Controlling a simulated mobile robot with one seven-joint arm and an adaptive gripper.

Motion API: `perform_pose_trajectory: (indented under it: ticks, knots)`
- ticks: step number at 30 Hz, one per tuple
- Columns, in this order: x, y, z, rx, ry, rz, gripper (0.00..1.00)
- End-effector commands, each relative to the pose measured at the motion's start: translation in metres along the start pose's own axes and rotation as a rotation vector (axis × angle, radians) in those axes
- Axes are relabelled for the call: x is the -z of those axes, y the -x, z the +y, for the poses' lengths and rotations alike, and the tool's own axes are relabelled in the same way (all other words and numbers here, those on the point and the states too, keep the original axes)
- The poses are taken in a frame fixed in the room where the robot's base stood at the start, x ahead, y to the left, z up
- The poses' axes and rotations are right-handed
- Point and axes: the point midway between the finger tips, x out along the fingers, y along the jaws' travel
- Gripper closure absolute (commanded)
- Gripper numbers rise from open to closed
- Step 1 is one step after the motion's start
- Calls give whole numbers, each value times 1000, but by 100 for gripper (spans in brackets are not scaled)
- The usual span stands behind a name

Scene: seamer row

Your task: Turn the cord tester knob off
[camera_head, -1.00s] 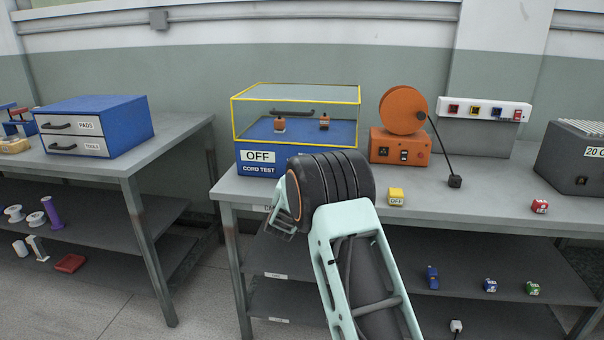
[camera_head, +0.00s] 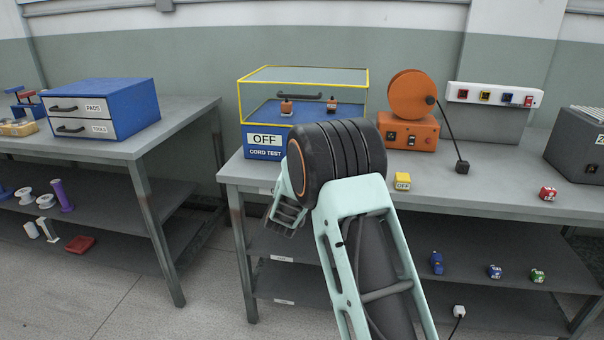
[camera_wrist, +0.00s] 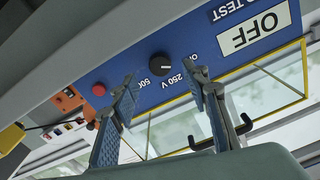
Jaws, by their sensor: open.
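The cord tester (camera_head: 263,154) is a blue box with a yellow-edged clear cover, standing on the bench. Its front has an OFF display, which also shows upside down in the wrist view (camera_wrist: 255,28). The wrist view shows its black knob (camera_wrist: 160,66) with a white mark, near labels including 500 and 250 V. Which label the mark points to is unclear. My gripper (camera_wrist: 163,88) is open and empty, its fingers on either side of the knob in the picture; contact is not visible. In the head view my gripper (camera_head: 286,212) is below the tester's front, and my wrist hides the knob.
A red button (camera_wrist: 98,89) is beside the knob on the panel. A black handle (camera_wrist: 220,135) shows behind my right finger. On the bench right of the tester are a yellow OFF block (camera_head: 402,182) and an orange reel unit (camera_head: 408,132). A blue drawer box (camera_head: 105,112) is on the left bench.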

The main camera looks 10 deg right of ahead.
Motion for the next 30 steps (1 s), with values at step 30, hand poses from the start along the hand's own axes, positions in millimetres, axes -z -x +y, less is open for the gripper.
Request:
perform_pose_trajectory:
  ticks: [30]
  knots:
    - [36,70,-16,21,-98,42,57]
